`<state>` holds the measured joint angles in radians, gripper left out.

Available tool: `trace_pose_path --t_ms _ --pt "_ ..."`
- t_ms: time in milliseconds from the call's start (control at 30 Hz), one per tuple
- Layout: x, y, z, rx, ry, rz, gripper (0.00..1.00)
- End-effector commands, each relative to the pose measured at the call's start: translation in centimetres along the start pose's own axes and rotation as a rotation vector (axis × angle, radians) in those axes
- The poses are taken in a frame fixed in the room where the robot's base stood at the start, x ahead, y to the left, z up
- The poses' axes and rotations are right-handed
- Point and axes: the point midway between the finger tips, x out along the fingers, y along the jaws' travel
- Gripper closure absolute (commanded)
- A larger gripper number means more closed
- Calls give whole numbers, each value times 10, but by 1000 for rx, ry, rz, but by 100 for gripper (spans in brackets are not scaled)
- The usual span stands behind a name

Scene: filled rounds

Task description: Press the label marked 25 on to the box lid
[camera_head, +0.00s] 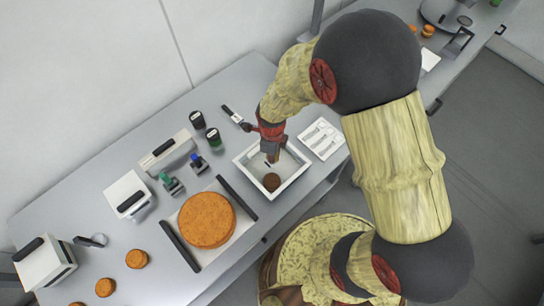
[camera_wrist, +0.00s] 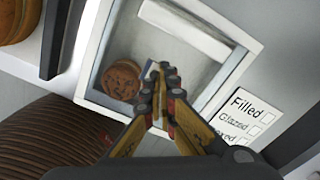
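My gripper (camera_head: 272,157) is over an open white tray-like box (camera_head: 243,163), pointing down into it. In the wrist view, the fingers of my gripper (camera_wrist: 162,82) come together at their dark tips. A small blue and white piece (camera_wrist: 151,69) shows beside or behind the tips; I cannot tell whether it is held. A brown round (camera_wrist: 122,80) lies in the box, left of the fingertips. A white strip (camera_wrist: 185,28) lies along the box's far side in the wrist view. I cannot make out a label marked 25, nor tell which part is the lid.
A white card (camera_head: 322,138) reading "Filled" and "Glazed" lies right of the box. A large orange-brown round (camera_head: 207,219) sits on a board to the left.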

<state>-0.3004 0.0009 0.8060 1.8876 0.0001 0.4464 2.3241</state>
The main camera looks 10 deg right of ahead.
Motion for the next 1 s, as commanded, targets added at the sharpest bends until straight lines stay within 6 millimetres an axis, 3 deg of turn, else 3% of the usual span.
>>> trace_pose_path --t_ms 1000 --pt "-63 0 0 0 1 1 100"
